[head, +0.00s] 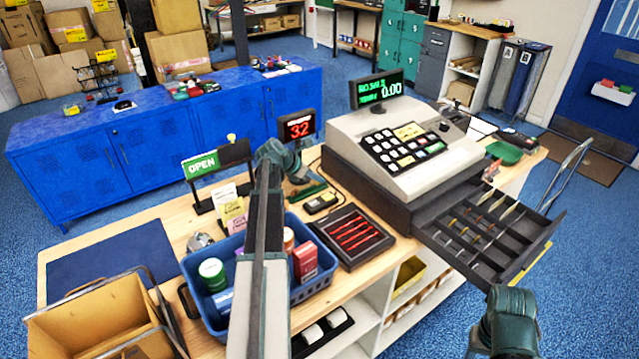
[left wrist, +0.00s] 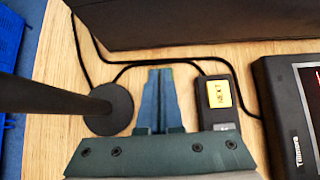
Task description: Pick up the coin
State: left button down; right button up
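I cannot make out a coin in either view; one at the fingertips would be too small or hidden. My right arm (head: 508,318) shows at the lower right of the head view, with its fingers out of sight.
The cash register (head: 395,150) has its drawer (head: 490,235) open.

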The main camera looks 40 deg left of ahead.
pick_arm(q)
jog(key=shift+r, duration=0.2)
notch_tip(320, 180, up, 3)
jog(key=p, duration=0.3)
jog(key=shift+p, duration=0.3)
jog(key=shift+s+d+r, duration=0.15)
jog(key=shift+d+r, duration=0.1)
jog(key=shift+r, duration=0.05)
jog(key=s+d, duration=0.2)
jog(key=d, duration=0.2)
jog(key=s+d+p, duration=0.1)
jog(key=s+d, duration=0.2)
jog(key=d, duration=0.2)
jog(key=s+d+r, duration=0.1)
jog(key=s+d, duration=0.1)
jog(key=d, duration=0.2)
jog(key=shift+s+d, duration=0.25)
jog(key=shift+s, duration=0.05)
